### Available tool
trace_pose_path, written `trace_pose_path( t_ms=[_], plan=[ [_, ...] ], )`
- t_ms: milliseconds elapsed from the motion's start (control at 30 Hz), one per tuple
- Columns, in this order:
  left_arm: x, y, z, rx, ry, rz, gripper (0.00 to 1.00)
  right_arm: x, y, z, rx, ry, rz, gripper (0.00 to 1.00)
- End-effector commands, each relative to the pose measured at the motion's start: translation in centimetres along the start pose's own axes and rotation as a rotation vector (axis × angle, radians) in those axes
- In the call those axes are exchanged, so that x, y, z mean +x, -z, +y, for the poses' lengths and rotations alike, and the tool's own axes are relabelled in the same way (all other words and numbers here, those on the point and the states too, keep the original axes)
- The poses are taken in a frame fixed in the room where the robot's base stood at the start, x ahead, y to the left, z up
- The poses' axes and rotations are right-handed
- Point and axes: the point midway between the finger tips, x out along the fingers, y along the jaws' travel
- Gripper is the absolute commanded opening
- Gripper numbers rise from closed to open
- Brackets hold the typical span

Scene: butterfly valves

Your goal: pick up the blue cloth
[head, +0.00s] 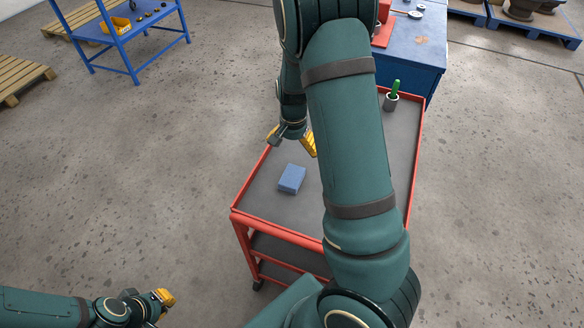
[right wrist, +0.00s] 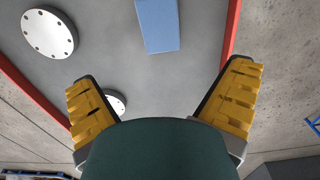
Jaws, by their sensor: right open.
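The blue cloth (head: 291,179), a folded flat block, lies on the grey top of the red-rimmed cart (head: 262,202), near its left side. It also shows in the right wrist view (right wrist: 158,22) at the top edge, partly cut off. My right gripper (head: 292,140) is open and empty, with yellow finger pads. In the head view it is just above the cloth in the picture, over the cart's left rim, apart from the cloth. In the right wrist view the cloth lies beyond the gap between the fingers (right wrist: 162,80). My left gripper (head: 163,298) is at the lower left, away from the cart.
Two pale round flanges, a large one (right wrist: 50,33) and a smaller one (right wrist: 116,102), lie on the cart top. A grey cup (head: 391,102) with a green-handled item stands at the cart's far right. A blue bench (head: 415,65) stands behind. My right arm hides the cart's middle.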

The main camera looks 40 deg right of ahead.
Motion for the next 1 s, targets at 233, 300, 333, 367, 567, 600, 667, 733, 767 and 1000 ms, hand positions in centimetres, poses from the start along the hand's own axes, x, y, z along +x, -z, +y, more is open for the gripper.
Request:
trace_pose_path(
  t_ms=[233,300,333,367,567,600,667,733,767,1000],
  plan=[
    [0.8,-0.4,-0.4,0.001,0.000,-0.007,0.00,3.4,0.0,0.1,0.003,-0.004,-0.002,1.00],
    [1.1,-0.5,-0.5,0.002,-0.001,-0.010,0.00,4.8,0.0,0.1,0.002,-0.003,-0.003,1.00],
    [1.3,-0.6,-0.5,0.002,-0.001,-0.011,0.00,5.3,0.0,0.1,0.002,-0.004,-0.002,1.00],
    [1.4,-0.6,-0.6,0.003,-0.001,-0.013,0.00,5.9,0.0,0.1,0.003,-0.004,-0.002,1.00],
    [1.8,-0.9,-0.7,0.005,-0.002,-0.018,0.00,8.2,0.0,0.1,0.001,-0.002,-0.001,1.00],
    [1.8,-0.9,-0.7,0.005,-0.002,-0.019,0.00,8.4,0.0,0.0,0.001,-0.001,0.000,1.00],
    [1.8,-0.9,-0.7,0.005,-0.002,-0.019,0.00,8.7,0.0,0.0,0.001,-0.001,0.000,1.00],
    [1.9,-1.0,-0.7,0.005,-0.002,-0.020,0.00,8.9,0.0,0.0,0.001,-0.001,0.000,1.00],
    [1.9,-1.0,-0.8,0.006,-0.002,-0.020,0.00,9.1,-0.1,0.0,0.001,-0.001,-0.001,1.00],
    [2.7,-1.4,-1.0,0.008,-0.002,-0.027,0.00,12.3,-0.3,0.1,0.001,-0.003,-0.002,1.00]
  ],
)
